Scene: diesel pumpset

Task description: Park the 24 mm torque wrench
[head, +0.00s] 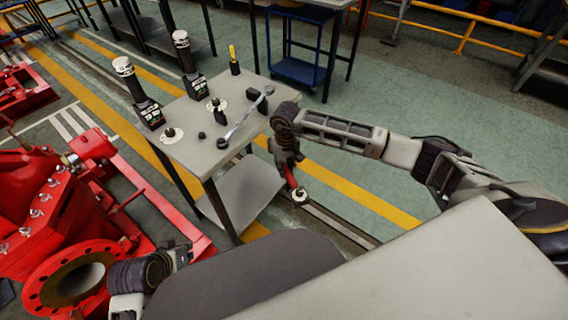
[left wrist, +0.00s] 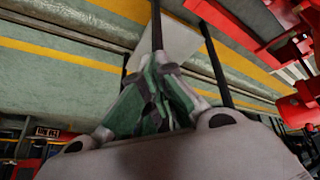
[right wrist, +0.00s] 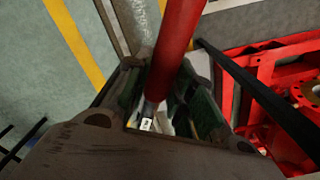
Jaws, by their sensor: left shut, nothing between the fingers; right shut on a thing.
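My right gripper (head: 288,158) is beyond the right edge of the table, shut on a red-handled tool (head: 291,180). The tool hangs down, with a round metal end (head: 299,197) at the bottom. Its red handle (right wrist: 178,45) runs up between the fingers in the right wrist view. It looks like the torque wrench, but no size mark is readable. A long silver wrench-like tool (head: 243,124) lies across the grey tabletop. My left gripper (left wrist: 160,88) is shut and empty in the left wrist view. In the head view its fingers are hidden; only part of that arm shows.
Two black tools with white tops (head: 124,66) (head: 181,38) stand on the grey table (head: 185,152). A yellow-handled item (head: 233,56) and several small dark parts share it. Red pump machinery (head: 40,210) fills the left. Green floor is open on the right.

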